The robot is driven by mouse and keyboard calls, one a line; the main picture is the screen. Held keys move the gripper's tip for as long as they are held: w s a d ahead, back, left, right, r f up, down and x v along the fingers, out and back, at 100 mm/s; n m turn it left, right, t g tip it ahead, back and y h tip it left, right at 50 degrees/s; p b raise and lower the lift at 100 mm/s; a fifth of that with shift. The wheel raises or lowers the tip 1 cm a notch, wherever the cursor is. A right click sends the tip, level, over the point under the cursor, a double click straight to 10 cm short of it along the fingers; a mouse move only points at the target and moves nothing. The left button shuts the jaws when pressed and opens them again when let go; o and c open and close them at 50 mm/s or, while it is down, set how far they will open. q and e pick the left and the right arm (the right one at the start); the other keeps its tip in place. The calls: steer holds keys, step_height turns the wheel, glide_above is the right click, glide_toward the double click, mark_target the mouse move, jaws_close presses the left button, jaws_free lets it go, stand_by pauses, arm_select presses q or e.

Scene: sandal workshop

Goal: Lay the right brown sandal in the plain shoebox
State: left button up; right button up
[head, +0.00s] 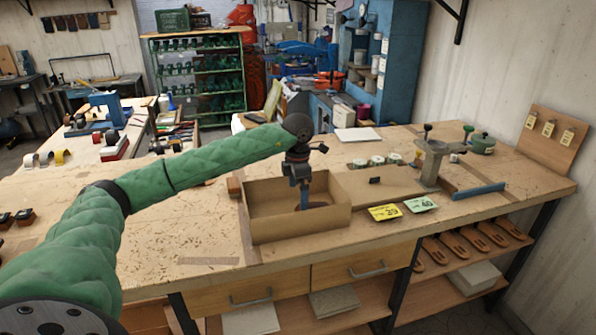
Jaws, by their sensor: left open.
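The plain shoebox (290,228) is an open brown cardboard box standing on the wooden workbench. My left gripper (303,197) points down into it, with its fingers open and partly hidden behind the front wall. A small dark, brownish shape (316,206) shows in the box beside the fingertips; it may be the right brown sandal, but the front wall and gripper hide most of it. I cannot tell whether the fingers touch it. My right gripper is not in view.
A yellow card (384,212) and a green card (420,204) lie right of the box. A metal stand (432,165) and a blue bar (478,191) are farther right. Several brown sandals (462,247) lie on the shelf below.

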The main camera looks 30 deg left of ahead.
arm_select(q)
step_height(320, 180, up, 13)
steer(key=b, duration=0.4)
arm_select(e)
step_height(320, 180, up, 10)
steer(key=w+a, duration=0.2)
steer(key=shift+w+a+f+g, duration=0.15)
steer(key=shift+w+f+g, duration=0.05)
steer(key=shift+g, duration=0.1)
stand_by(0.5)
